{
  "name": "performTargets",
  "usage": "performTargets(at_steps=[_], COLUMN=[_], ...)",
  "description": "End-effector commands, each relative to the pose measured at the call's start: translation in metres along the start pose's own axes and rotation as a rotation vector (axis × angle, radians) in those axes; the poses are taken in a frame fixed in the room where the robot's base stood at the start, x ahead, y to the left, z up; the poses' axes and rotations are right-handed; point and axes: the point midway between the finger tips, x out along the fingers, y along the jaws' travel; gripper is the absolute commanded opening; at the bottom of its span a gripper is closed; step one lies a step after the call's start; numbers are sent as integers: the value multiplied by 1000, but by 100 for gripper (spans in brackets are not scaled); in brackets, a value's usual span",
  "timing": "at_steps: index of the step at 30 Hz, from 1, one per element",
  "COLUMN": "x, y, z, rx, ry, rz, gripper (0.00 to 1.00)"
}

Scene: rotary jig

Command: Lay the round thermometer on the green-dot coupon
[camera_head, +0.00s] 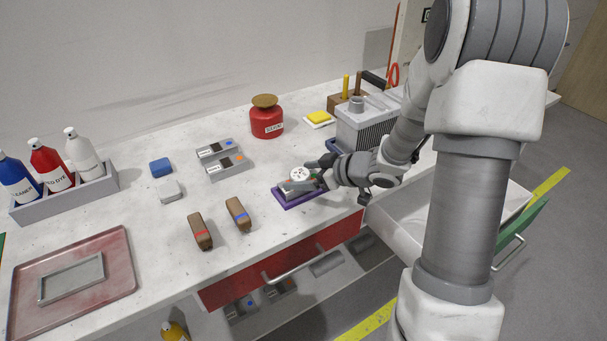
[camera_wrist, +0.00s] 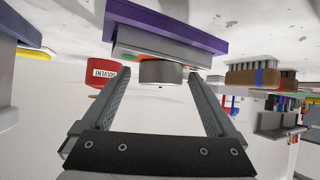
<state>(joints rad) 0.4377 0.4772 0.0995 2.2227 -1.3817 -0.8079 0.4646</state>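The round thermometer (camera_head: 299,174) has a white dial face and sits above the purple-based jig (camera_head: 298,199) on the bench. In the wrist view, which looks upside down, it is a short grey cylinder (camera_wrist: 160,73) against the jig's grey and orange upper part, under the purple base (camera_wrist: 165,25). A green patch (camera_wrist: 126,57) shows beside it, likely the green-dot coupon, mostly hidden. I cannot tell whether the thermometer rests on it. My gripper (camera_wrist: 160,85) has its fingers apart on either side of the thermometer, with gaps showing. In the head view my gripper (camera_head: 318,170) reaches in from the right.
Two grey holders (camera_head: 228,166) with blue and orange dots stand behind left. Two brown blocks (camera_head: 200,231) are left of the jig. A red solvent can (camera_head: 267,119) and a grey ribbed box (camera_head: 367,128) stand behind. An open drawer (camera_head: 405,235) lies to the right.

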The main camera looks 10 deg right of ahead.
Motion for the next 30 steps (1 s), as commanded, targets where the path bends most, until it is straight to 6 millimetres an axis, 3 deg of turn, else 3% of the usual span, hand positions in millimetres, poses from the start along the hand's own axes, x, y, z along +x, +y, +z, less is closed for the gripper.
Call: performTargets(at_steps=[8, 21, 30], x=[-4, -90, -121], y=[0, 1, 0], z=[-5, -6, -3], rx=[0, 2, 0], ry=[0, 1, 0], rz=[1, 4, 1], gripper=[93, 93, 93])
